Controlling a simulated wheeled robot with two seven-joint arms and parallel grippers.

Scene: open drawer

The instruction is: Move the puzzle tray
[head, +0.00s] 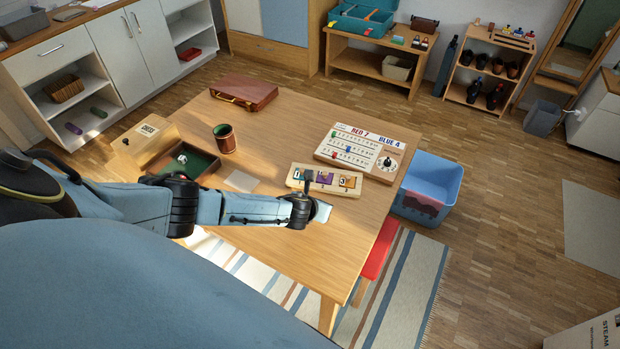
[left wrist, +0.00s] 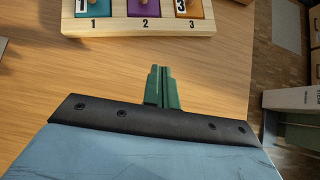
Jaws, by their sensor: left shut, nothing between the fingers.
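The puzzle tray (head: 345,192) is a pale wooden board with coloured knobbed pieces, lying flat near the right side of the table. In the left wrist view its front edge (left wrist: 140,28) and the printed numbers 1, 2 and 3 show at the top; its far part is cut off. My left gripper (head: 322,212) hovers just in front of the tray, on the near side. Its green fingers (left wrist: 163,88) are shut and empty, apart from the tray in the wrist view. My arm hides part of the table. My right gripper is not in view.
A scoreboard (head: 362,147) lies behind the tray. A dice tray (head: 150,158), a leather cup (head: 224,138) and a brown case (head: 243,92) are farther left. A blue bin (head: 432,180) stands beside the table's right edge. Bare tabletop (head: 300,130) lies between case and scoreboard.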

